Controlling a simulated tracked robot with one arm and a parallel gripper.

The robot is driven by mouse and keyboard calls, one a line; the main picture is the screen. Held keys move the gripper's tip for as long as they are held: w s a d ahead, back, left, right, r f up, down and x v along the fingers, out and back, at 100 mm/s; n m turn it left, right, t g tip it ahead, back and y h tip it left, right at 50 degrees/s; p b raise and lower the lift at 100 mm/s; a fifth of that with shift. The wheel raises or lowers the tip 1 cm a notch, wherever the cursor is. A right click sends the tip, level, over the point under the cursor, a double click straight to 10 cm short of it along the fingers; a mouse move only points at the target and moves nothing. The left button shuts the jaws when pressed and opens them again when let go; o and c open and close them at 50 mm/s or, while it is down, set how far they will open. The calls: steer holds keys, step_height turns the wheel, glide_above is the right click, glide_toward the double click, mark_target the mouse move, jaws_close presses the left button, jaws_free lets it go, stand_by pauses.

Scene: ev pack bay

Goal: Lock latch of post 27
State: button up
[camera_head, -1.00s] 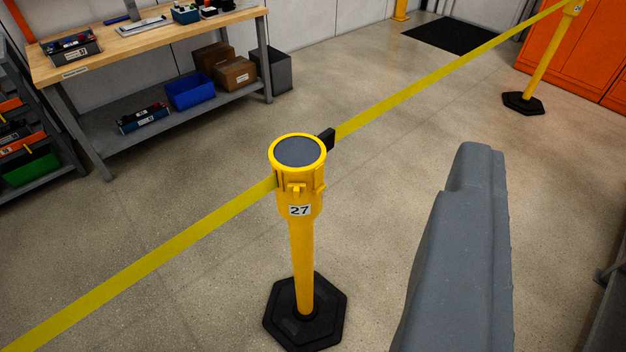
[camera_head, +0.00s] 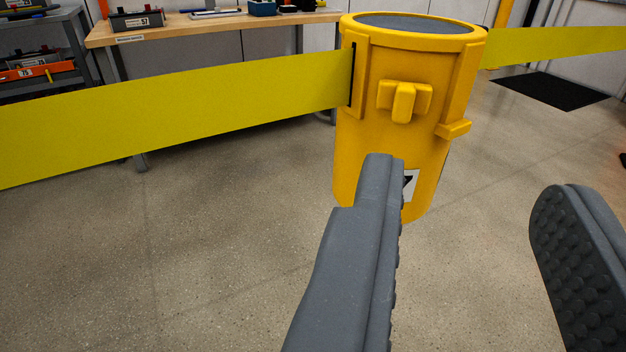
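The yellow head of post 27 (camera_head: 360,148) stands upright right of centre, with a dark grey cap on top. Its number label (camera_head: 409,186) is mostly hidden behind my left finger. A yellow latch tab (camera_head: 404,101) sticks out from the front of the head, below the rim. A smaller yellow ledge juts out to its right. My gripper (camera_head: 465,200) is open and empty, its two grey fingers wide apart. The left fingertip overlaps the lower head in the picture, below the latch; I cannot tell whether it touches. The right finger is right of the post.
A yellow belt (camera_head: 180,105) runs left from the head, and another stretch (camera_head: 560,45) runs right behind it. A wooden workbench (camera_head: 220,22) stands behind, with a shelf rack at far left. A black mat (camera_head: 550,90) lies on the floor.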

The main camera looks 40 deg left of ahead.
mark_target(404, 104)
steer(key=shift+y, duration=0.3)
steer(key=shift+s+a+f+p+x, duration=0.15)
steer(key=shift+f+x, duration=0.35)
steer(key=shift+x, duration=1.8)
steer(key=shift+s+a+f+p+x, duration=0.1)
steer(key=shift+a+f+x, duration=0.3)
steer(key=shift+x, duration=1.9)
steer(key=shift+s+a+f+p+x, duration=0.15)
steer(key=shift+f+x, duration=0.5)
steer(key=shift+x, duration=1.65)
steer(key=shift+w, duration=0.15)
